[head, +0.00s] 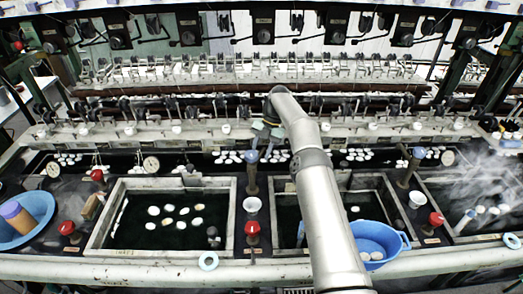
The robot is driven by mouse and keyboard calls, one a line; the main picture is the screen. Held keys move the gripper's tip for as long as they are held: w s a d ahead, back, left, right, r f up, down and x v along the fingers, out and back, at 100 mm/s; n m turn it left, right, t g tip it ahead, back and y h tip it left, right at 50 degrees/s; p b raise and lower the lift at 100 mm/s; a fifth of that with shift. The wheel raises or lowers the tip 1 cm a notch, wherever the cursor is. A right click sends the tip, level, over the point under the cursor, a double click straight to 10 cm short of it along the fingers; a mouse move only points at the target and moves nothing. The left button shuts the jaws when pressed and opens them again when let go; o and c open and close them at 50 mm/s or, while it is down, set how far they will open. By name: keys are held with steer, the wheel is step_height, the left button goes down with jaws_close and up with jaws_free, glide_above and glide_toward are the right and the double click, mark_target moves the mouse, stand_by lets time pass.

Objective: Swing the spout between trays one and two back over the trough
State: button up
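A blue-topped spout post (252,172) stands between the left tray (97,240) and the middle tray (287,245). A similar blue-topped post (411,168) stands between the middle tray and the right tray (452,228). Tray numbers are not readable. The long dark trough (195,160) with white cocoons runs behind the trays. My gripper (266,130) is above the trough, just behind and above the left of these two posts. Its greenish fingertips look apart, with nothing seen between them. My arm covers part of the middle tray. Which way each spout points is unclear.
A blue basin (400,240) sits at the middle tray's right front; another blue basin (40,205) is at far left. Red-capped valves (252,228) and white cups (252,205) stand between trays. A machine rack (200,105) runs behind the trough. Steam drifts at right.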

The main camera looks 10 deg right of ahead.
steer(key=shift+r+b, duration=0.7)
steer(key=shift+r, duration=0.75)
steer(key=shift+s+b, duration=0.1)
steer(key=shift+b, duration=0.7)
steer(key=s+d+r+b, duration=0.1)
steer(key=s+r+b, duration=0.9)
steer(key=s, duration=0.3)
steer(key=shift+s+d+b, duration=0.2)
steer(key=shift+s+b, duration=0.15)
